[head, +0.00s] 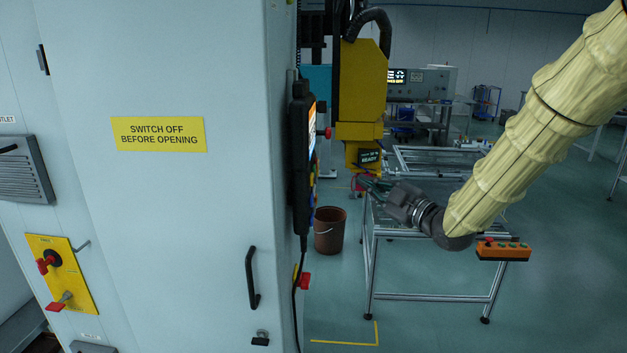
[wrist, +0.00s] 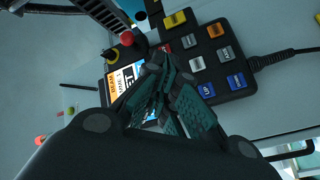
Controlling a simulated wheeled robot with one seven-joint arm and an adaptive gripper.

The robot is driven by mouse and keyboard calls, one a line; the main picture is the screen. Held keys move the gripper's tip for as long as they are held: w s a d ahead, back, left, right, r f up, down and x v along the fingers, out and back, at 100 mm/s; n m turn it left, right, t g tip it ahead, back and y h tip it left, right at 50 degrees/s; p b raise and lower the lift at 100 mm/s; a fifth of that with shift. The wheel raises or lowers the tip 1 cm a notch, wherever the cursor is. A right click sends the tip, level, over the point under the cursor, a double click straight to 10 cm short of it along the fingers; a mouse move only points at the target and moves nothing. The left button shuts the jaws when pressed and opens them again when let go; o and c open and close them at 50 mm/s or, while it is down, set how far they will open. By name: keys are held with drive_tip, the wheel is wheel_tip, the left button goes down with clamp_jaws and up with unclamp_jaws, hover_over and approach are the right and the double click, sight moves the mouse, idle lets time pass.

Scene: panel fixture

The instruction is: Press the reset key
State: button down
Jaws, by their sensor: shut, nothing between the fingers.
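A black pendant (head: 301,160) hangs on the side of the grey cabinet, seen almost edge-on in the head view. In the wrist view its face (wrist: 222,68) shows a screen (wrist: 121,79), a red knob (wrist: 127,39) and rows of coloured keys. I cannot read which key is reset. My gripper (head: 363,183) is shut and empty, right of the pendant. In the wrist view its fingers (wrist: 158,62) cover part of the screen and nearby keys.
The cabinet (head: 180,220) fills the left, with a door handle (head: 252,278). A yellow machine head (head: 361,90) hangs behind the pendant. A metal frame table (head: 430,297) and a brown bucket (head: 330,230) stand beyond. A cable (wrist: 285,55) leaves the pendant.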

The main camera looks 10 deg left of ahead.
sight(313, 179)
drive_tip(key=shift+a, duration=0.15)
drive_tip(key=a, duration=0.8)
drive_tip(key=shift+a, duration=0.2)
drive_tip(key=shift+a+f, duration=0.1)
drive_tip(key=shift+a, duration=0.15)
idle(1.3)
drive_tip(key=shift+a, duration=0.25)
drive_tip(key=shift+a+b, duration=0.35)
drive_tip(key=shift+b, duration=0.05)
idle(0.9)
drive_tip(key=shift+d, duration=0.85)
